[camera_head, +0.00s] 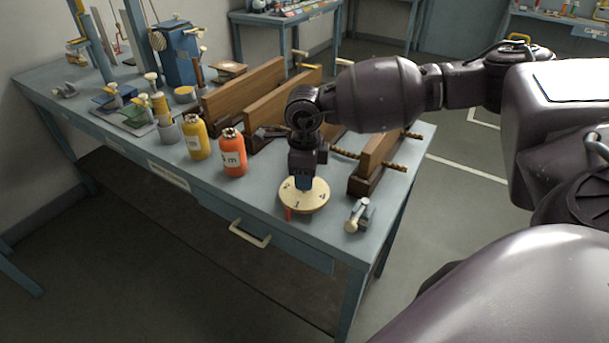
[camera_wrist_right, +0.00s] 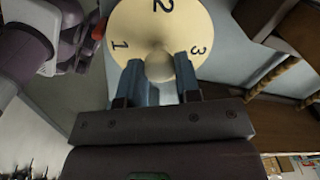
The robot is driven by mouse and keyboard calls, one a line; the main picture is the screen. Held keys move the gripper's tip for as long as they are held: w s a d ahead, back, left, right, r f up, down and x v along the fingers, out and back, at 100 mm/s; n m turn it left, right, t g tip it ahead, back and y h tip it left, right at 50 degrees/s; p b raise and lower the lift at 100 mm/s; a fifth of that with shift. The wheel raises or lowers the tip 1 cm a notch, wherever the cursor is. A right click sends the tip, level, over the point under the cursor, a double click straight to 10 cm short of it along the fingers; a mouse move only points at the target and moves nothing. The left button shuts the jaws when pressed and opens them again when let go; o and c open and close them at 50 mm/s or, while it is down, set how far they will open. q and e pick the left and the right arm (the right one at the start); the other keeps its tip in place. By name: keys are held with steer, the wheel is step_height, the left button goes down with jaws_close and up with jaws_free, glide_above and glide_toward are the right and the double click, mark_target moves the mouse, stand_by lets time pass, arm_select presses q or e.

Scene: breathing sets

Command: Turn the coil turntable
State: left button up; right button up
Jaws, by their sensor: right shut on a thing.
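The coil turntable (camera_head: 312,204) is a cream disc marked with numbers, lying flat near the front right of the workbench. In the right wrist view the turntable (camera_wrist_right: 190,22) shows 1, 2 and 3 around a pale central knob (camera_wrist_right: 159,66). A red pointer (camera_head: 289,214) stands at its front-left edge in the head view. My right gripper (camera_head: 304,184) comes down over the disc from above. In the right wrist view its blue fingers (camera_wrist_right: 160,74) stand on either side of the knob, shut on it. My left gripper is out of view.
A small metal-and-cream fitting (camera_head: 358,216) stands close right of the disc. An orange bottle (camera_head: 232,158) and a yellow bottle (camera_head: 196,141) stand to the left. Wooden rails (camera_head: 375,158) lie behind. The bench top (camera_head: 262,192) is clear just left of the disc.

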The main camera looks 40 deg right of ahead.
steer(key=n, duration=0.3)
steer(key=shift+f+n+b, duration=0.1)
steer(key=shift+n+b, duration=0.2)
steer(key=shift+b, duration=0.1)
steer(key=shift+n+b, duration=0.3)
steer(key=shift+n, duration=0.7)
steer(key=n+b, duration=0.1)
steer(key=n, duration=0.1)
steer(key=shift+n, duration=0.3)
steer(key=n+b, duration=0.1)
steer(key=n, duration=0.1)
steer(key=shift+n, duration=0.4)
steer(key=n+b, duration=0.1)
steer(key=n, duration=0.2)
steer(key=shift+n+b, duration=0.4)
steer(key=shift+n, duration=0.5)
steer(key=o, duration=0.9)
steer(key=shift+r, duration=0.25)
